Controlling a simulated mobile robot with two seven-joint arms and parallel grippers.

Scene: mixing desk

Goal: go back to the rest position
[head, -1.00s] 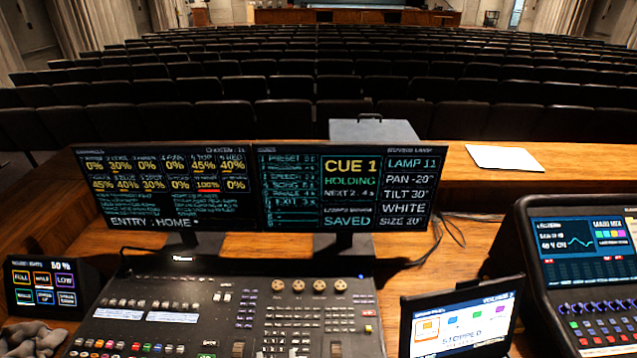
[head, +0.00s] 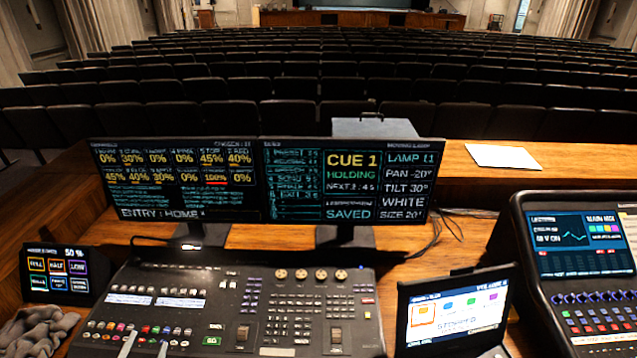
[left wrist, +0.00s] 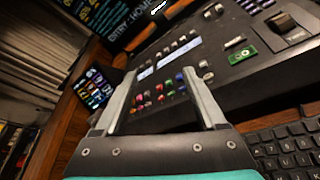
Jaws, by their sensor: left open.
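My left gripper (head: 148,342) shows at the bottom edge of the head view, with only its two grey fingertips in sight. It is over the lower left part of the lighting console (head: 258,275), near the coloured buttons. In the left wrist view the left gripper (left wrist: 158,74) has its fingers well apart, with nothing between them but the console's buttons (left wrist: 166,88) beyond. Whether the fingertips touch the console is hard to tell. My right gripper is in neither view.
Two monitors (head: 178,187) stand behind the console. A small button screen (head: 57,273) and a crumpled grey cloth-like thing (head: 38,330) are at left. A small display (head: 455,312) and a sound mixer (head: 580,265) are at right. A keyboard (left wrist: 288,145) lies right of the left gripper.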

